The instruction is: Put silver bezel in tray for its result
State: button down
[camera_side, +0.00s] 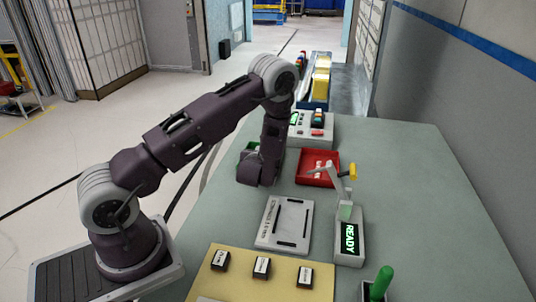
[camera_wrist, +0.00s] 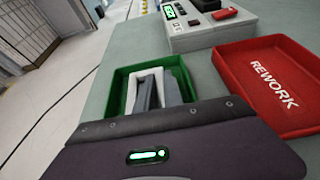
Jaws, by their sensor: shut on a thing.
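The silver bezel looks like a light grey angular piece (camera_wrist: 134,90) in the wrist view, over the green tray (camera_wrist: 118,95). My gripper (camera_wrist: 158,92) is shut on it, with dark fingers beside the grey piece. I cannot tell whether the bezel touches the tray floor. The near part of the tray is hidden by my wrist. In the side view my arm hides the fingers and bezel, and only a bit of the green tray (camera_side: 250,146) shows. The red tray (camera_wrist: 262,62), marked REWORK, lies to the right; it also shows in the side view (camera_side: 303,178).
A tester with a READY screen (camera_side: 349,238) and a yellow-tipped lever stands front right of the red tray. A pale fixture plate (camera_side: 270,238) lies left of it. A tan mat (camera_side: 240,285) holds labelled blocks. A control box (camera_side: 305,138) stands behind the trays.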

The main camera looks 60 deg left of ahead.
jog(key=shift+f, duration=0.1)
jog(key=c, duration=1.5)
grip_release()
jog(key=shift+o, duration=0.2)
